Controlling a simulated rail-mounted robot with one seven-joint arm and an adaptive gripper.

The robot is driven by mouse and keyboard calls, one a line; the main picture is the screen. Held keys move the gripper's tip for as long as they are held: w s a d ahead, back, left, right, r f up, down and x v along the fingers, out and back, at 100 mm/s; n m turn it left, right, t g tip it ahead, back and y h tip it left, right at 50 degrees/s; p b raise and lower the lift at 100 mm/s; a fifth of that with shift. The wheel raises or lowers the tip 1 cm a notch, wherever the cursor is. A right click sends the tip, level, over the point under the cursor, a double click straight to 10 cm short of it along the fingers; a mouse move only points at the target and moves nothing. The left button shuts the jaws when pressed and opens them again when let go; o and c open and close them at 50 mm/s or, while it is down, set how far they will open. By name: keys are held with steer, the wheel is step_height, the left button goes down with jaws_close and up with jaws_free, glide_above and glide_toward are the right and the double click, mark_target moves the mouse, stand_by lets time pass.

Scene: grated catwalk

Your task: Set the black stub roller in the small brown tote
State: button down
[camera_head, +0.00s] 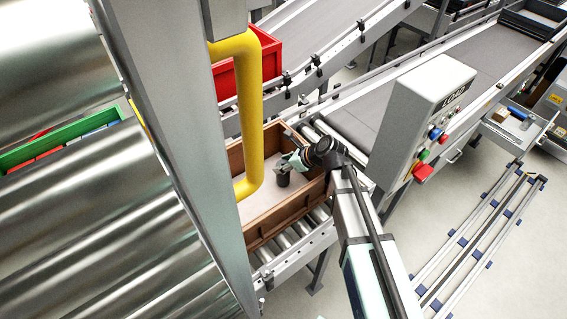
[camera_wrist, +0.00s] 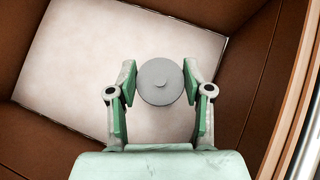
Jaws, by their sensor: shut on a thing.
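My gripper (camera_wrist: 160,95) has green-padded fingers on either side of a round grey end face, the top of the black stub roller (camera_wrist: 160,82), and is shut on it. In the head view the dark roller (camera_head: 283,179) hangs upright below my gripper (camera_head: 290,163), inside the walls of the small brown tote (camera_head: 284,229). The tote has brown sides and a pale floor, which shows around the roller in the wrist view. I cannot tell whether the roller's lower end touches the floor.
The tote stands on a roller conveyor (camera_head: 290,245). A yellow pipe (camera_head: 247,120) and a grey post (camera_head: 170,130) rise in front of its left side. A grey control box (camera_head: 425,110) stands to the right. A red bin (camera_head: 262,62) is behind. The tote floor around the roller looks bare.

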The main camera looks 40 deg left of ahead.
steer(key=shift+f, duration=0.2)
steer(key=shift+c, duration=2.4)
jaws_free()
steer(key=shift+b+v, duration=0.65)
steer(key=shift+v, duration=2.2)
